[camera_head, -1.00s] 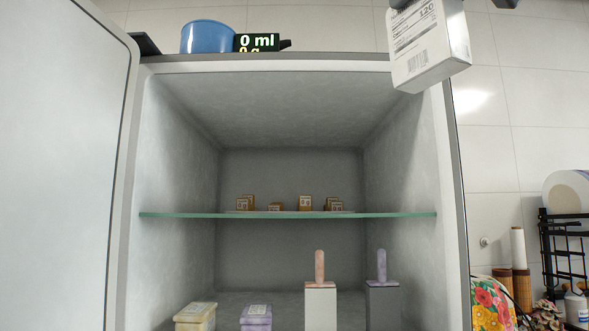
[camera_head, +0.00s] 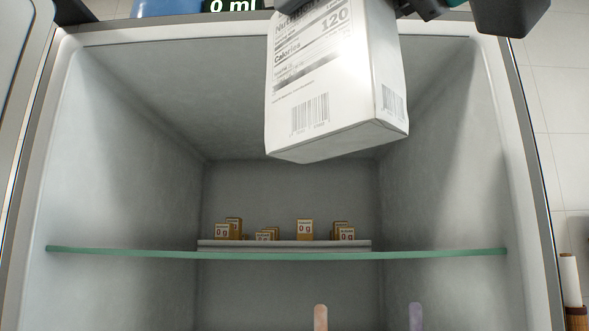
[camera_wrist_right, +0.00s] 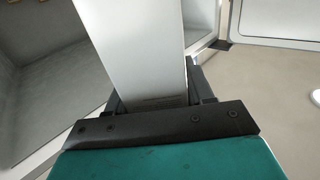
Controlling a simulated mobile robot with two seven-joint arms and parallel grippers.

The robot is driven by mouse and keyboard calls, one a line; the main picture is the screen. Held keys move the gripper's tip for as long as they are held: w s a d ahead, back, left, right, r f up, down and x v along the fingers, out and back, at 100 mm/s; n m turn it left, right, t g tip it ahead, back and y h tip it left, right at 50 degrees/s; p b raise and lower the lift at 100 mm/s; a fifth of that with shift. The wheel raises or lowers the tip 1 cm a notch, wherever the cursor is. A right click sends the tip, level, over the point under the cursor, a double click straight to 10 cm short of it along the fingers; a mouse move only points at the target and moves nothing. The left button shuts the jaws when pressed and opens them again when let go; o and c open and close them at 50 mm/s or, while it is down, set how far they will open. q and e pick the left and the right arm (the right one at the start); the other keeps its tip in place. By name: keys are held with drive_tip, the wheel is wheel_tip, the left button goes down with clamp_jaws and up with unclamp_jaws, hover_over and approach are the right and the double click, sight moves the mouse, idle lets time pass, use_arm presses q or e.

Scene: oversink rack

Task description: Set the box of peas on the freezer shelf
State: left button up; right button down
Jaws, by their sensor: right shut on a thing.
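The box of peas (camera_head: 325,75) is a white carton with nutrition print and a barcode. It hangs slightly tilted in front of the upper freezer opening, above the level of the glass freezer shelf (camera_head: 120,253). My right gripper (camera_head: 405,8) is at the top edge of the head view, shut on the upper part of the box. In the right wrist view the box (camera_wrist_right: 135,40) stands between the fingers, its far end cut off by the frame. My left gripper is not in view.
A pale tray (camera_head: 285,248) with several small brown boxes (camera_head: 305,229) sits toward the back of the shelf. Freezer walls (camera_head: 115,150) stand on both sides. Two popsicle-like items (camera_head: 320,316) show below. A blue container (camera_head: 165,8) stands on top.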

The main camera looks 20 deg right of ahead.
drive_tip(key=w+d+p, duration=0.1)
drive_tip(key=w+d, duration=0.3)
drive_tip(key=w, duration=0.5)
drive_tip(key=w+d+p, duration=0.1)
drive_tip(key=w+d, duration=0.3)
drive_tip(key=w, duration=0.4)
wheel_tip(320, 180, down, 7)
drive_tip(key=shift+w+d, duration=0.25)
drive_tip(key=shift+w, duration=0.15)
drive_tip(key=shift+f, duration=0.15)
drive_tip(key=shift+c, duration=2.2)
unclamp_jaws()
drive_tip(key=shift+f, duration=0.1)
